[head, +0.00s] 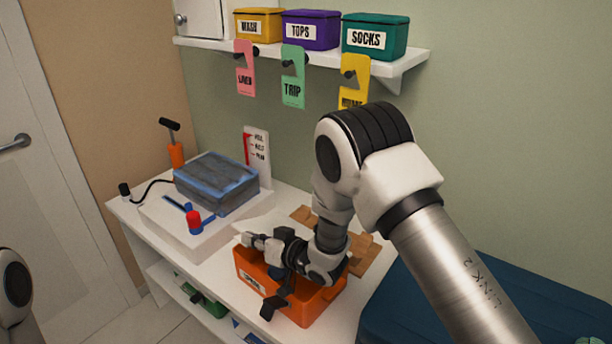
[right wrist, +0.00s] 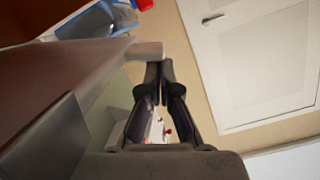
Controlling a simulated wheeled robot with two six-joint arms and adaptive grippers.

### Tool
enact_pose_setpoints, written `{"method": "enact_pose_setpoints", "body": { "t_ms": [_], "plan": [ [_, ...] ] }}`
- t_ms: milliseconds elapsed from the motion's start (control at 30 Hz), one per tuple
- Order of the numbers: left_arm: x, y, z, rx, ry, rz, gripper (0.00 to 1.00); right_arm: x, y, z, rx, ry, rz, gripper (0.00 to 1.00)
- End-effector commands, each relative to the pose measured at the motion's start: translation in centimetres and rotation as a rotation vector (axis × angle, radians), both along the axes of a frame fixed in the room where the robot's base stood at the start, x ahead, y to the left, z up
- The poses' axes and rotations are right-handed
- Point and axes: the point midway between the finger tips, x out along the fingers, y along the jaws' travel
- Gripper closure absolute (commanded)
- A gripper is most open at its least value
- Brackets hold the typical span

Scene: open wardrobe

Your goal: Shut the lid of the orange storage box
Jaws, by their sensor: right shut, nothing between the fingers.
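The orange storage box (head: 318,311) stands on the white bench in the head view, with a white label on its front. My right wrist and forearm cover much of its top. I cannot tell the lid apart or judge its angle. In the right wrist view the fingers (right wrist: 161,78) lie beside a large dark brown surface at left, too close to identify. My left gripper is out of view.
A blue-grey bundle (head: 215,182) and a red-capped device (head: 194,222) are left of the box. Brown cardboard pieces (head: 364,254) lie behind it. A dark blue case (head: 475,300) is at right. Bins (head: 375,37) and hanging tags are above.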

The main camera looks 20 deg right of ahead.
Motion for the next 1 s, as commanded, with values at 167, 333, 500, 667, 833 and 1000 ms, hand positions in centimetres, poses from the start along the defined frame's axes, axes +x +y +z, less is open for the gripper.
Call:
{"method": "enact_pose_setpoints", "body": {
  "t_ms": [167, 333, 500, 667, 833, 1000],
  "plan": [
    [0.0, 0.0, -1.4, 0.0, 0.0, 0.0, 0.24, -0.2, 0.3, -2.0, -0.013, -0.007, 0.0, 1.0],
    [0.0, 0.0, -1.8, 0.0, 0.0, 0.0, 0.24, -0.3, 0.5, -2.7, -0.012, -0.007, 0.0, 1.0],
    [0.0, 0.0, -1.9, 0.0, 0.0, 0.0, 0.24, -0.3, 0.5, -2.9, -0.01, -0.007, 0.0, 1.0],
    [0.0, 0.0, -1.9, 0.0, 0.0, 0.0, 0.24, -0.3, 0.5, -2.8, -0.01, -0.007, 0.0, 1.0],
    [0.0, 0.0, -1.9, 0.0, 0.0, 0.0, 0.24, -0.3, 0.5, -2.8, -0.01, -0.007, 0.0, 1.0],
    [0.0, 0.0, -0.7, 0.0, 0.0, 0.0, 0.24, 0.0, 0.4, -1.4, -0.01, -0.008, -0.002, 1.0]
  ]
}}
